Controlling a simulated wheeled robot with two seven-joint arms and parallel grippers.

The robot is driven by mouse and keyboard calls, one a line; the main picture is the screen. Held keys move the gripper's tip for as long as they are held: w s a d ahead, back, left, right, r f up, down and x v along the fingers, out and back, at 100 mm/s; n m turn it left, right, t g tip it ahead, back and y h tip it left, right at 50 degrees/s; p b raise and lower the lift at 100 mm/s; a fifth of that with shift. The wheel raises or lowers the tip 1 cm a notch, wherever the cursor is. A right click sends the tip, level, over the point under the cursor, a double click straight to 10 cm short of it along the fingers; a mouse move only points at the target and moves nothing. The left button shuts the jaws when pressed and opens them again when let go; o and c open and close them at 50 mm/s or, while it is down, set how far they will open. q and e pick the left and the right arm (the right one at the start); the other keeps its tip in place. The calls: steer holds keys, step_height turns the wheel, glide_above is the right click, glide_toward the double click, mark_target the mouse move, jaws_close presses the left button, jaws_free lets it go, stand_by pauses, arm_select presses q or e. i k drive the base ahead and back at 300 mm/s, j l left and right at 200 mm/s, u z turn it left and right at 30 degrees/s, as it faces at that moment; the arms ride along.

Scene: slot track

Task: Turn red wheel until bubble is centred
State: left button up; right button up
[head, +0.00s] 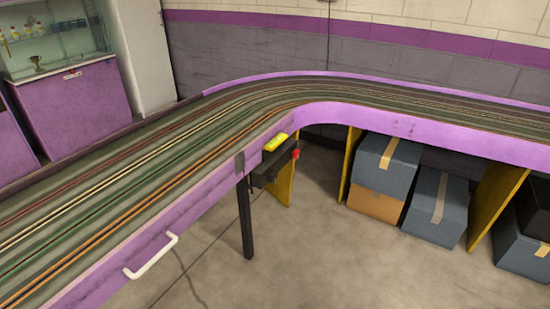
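A small red wheel (296,154) sits at the right end of a dark bracket (266,172) on the side of the purple track table (205,196). A yellow level (275,142) lies just above the bracket, near the table's edge. Its bubble is too small to make out. Neither of my grippers is in the head view.
A white handle (152,257) sticks out from the table's purple side at the front. A black leg (246,218) and yellow panels (285,184) stand below the table. Blue boxes (437,209) are stored under the right part. The concrete floor (300,260) in front is clear.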

mark_target(297, 152)
steer(key=i+l, duration=0.3)
steer(key=i+l+z, duration=0.1)
steer(key=i+l, duration=0.15)
steer(key=i, duration=0.25)
